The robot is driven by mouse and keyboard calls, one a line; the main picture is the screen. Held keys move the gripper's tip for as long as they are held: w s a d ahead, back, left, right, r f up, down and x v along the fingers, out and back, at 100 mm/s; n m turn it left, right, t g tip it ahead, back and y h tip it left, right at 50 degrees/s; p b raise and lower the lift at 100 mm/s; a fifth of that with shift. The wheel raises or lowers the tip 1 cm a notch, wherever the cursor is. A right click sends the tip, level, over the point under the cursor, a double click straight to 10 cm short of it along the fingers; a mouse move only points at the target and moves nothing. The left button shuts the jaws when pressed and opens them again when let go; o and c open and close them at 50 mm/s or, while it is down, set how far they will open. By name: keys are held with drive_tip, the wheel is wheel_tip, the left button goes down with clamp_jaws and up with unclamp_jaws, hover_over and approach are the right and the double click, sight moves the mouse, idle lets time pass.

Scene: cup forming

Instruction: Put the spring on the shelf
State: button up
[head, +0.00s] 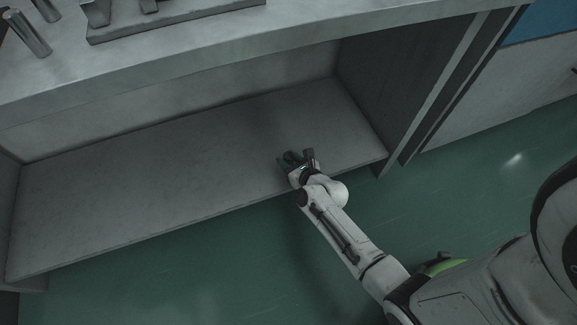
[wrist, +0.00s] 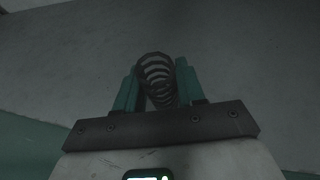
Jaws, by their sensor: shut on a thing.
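The spring (wrist: 157,76) is a dark metal coil. In the wrist view it sits between the two teal fingers of my gripper (wrist: 158,88), which is shut on it. In the head view my gripper (head: 296,159) is over the front part of the grey shelf (head: 150,190), toward its right end. The spring cannot be made out clearly in the head view. I cannot tell whether the spring touches the shelf surface.
A counter top (head: 180,65) overhangs the shelf, with metal cylinders (head: 28,33) and a grey fixture (head: 170,18) on it. A side wall (head: 400,85) closes the shelf's right end. The shelf is bare to the left of my gripper. Green floor (head: 200,270) lies in front.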

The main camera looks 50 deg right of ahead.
drive_tip(key=shift+d+f+b, duration=0.15)
drive_tip(key=shift+f+b, duration=0.6)
drive_tip(key=shift+f, duration=0.2)
drive_tip(key=shift+d+f+b, duration=0.1)
drive_tip(key=shift+f+b, duration=0.6)
drive_tip(key=shift+f, duration=0.2)
drive_tip(key=shift+f, duration=0.1)
drive_tip(key=o, duration=1)
